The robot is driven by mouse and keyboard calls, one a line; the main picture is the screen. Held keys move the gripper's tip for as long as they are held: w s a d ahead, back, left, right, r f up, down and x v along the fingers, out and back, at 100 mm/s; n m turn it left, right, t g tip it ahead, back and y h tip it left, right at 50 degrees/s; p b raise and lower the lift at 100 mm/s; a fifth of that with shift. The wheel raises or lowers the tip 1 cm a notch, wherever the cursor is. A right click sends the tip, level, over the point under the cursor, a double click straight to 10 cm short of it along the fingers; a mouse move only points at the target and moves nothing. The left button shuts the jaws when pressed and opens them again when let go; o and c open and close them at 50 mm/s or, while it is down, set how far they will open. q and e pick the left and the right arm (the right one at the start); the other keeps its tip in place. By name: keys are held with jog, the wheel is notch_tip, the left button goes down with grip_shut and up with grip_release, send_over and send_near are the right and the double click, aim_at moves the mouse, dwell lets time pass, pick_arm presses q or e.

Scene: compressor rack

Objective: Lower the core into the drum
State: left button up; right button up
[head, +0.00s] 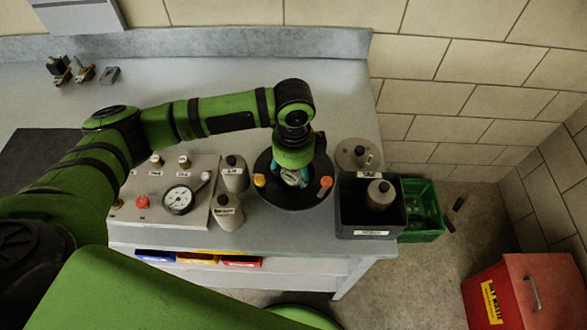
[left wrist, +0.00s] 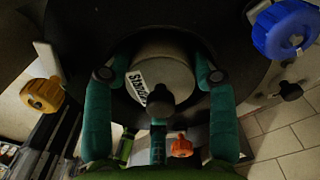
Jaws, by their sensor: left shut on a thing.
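My left gripper (head: 293,177) points down over the middle of the black round drum (head: 288,200) on the bench. In the left wrist view its teal fingers (left wrist: 160,76) are shut on a grey cylindrical core (left wrist: 172,68) with a white label and a black knob. The core sits within the drum's dark round opening, but how deep it is cannot be told. The drum's rim carries an orange knob (head: 326,182), a yellow knob (head: 260,180) and a blue knob (left wrist: 285,30). The gripper and arm hide most of the core in the head view. My right gripper is out of view.
Two grey canisters (head: 228,211) and a gauge panel (head: 160,190) stand left of the drum. A black bin (head: 370,222) holding a grey canister (head: 380,193) is close on the right, with a round grey item (head: 352,150) behind it. The bench back is mostly clear.

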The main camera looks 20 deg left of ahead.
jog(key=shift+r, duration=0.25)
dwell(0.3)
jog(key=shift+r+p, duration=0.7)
jog(key=shift+p, duration=0.1)
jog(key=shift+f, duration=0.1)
dwell(0.4)
dwell(0.3)
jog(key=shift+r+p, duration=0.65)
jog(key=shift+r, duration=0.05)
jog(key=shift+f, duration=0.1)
dwell(0.3)
